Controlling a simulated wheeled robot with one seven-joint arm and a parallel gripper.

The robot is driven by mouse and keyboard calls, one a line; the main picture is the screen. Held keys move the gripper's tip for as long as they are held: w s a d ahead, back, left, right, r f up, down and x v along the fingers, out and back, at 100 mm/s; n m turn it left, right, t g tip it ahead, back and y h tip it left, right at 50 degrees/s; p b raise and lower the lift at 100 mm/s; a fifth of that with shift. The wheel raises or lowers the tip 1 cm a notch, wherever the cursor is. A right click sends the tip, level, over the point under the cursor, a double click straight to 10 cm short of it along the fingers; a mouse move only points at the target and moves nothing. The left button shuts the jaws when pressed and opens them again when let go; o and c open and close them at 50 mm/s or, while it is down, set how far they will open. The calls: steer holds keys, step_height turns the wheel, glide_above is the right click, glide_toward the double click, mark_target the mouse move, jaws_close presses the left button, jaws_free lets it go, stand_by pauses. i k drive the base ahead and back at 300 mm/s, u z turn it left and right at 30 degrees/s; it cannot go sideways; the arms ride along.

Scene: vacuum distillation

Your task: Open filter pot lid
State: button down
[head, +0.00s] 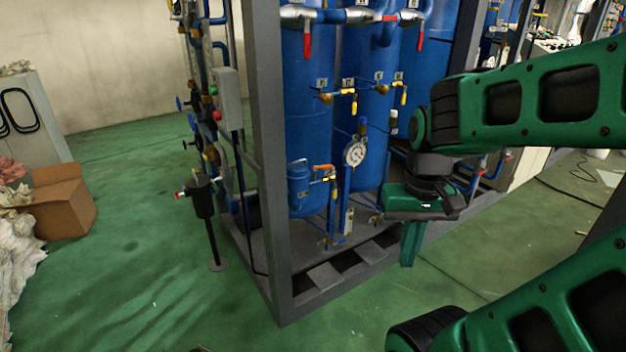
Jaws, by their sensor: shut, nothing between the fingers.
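A small blue pot (300,196), likely the filter pot, stands low inside the grey frame, left of the pressure gauge. Its top (297,167) looks closed, but it is too small to tell the lid's exact state. A valve with an orange handle (322,168) sits just right of the pot. My gripper (408,262) hangs to the right of the pot and points down. Its green fingers are together, with nothing between them. It is clearly apart from the pot.
A grey upright post (262,150) stands left of the pot. Tall blue tanks (306,110) rise behind it. The gauge (355,153) and yellow-handled valves (354,104) are between pot and gripper or above. A cardboard box (65,203) lies far left. The green floor (160,270) is mostly clear.

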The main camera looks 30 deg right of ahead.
mark_target(296, 171)
steer(key=k, duration=0.8)
steer(key=u, duration=0.5)
steer(key=i, duration=0.65)
steer(key=u, duration=0.45)
steer(key=i, duration=0.95)
steer(key=z, duration=0.65)
steer(key=i, duration=0.45)
steer(key=z, duration=0.4)
